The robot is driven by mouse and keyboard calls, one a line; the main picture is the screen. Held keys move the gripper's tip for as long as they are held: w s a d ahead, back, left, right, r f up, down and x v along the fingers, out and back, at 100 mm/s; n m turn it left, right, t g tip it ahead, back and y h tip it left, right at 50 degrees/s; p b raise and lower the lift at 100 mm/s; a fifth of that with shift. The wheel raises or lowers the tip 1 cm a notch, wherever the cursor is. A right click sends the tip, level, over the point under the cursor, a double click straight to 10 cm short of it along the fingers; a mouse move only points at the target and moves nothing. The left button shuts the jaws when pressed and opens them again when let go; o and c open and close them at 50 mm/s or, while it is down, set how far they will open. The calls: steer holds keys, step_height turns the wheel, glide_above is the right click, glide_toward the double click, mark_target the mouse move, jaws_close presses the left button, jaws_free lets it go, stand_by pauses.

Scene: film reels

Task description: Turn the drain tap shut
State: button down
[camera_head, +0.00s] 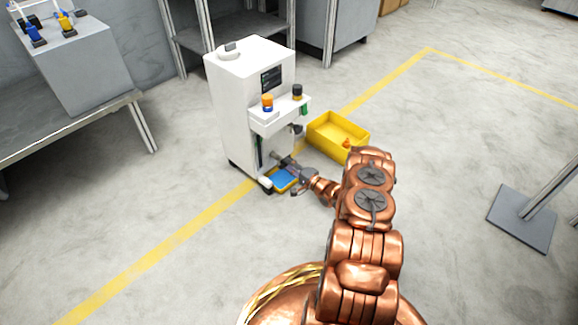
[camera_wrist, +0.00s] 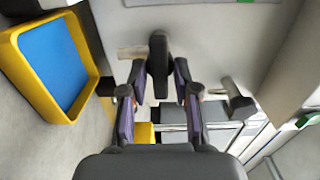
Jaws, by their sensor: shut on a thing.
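The drain tap shows in the wrist view as a dark rounded handle (camera_wrist: 158,50) low on the front of a white machine (camera_head: 238,115). My gripper (camera_wrist: 160,83) has its two fingers on either side of this handle and is shut on it. In the head view my gripper (camera_head: 294,168) is at the machine's lower front, above a small yellow tray with a blue inside (camera_head: 285,179). The tap is too small and covered there to make out. The tap's exact turn angle is hard to tell.
A second dark knob (camera_wrist: 240,106) sticks out to the right in the wrist view. A yellow bin (camera_head: 322,122) with an orange thing inside stands right of the machine. Open floor lies in front.

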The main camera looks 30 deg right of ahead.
steer(key=c, duration=1.1)
jaws_free()
steer(key=v, duration=1.2)
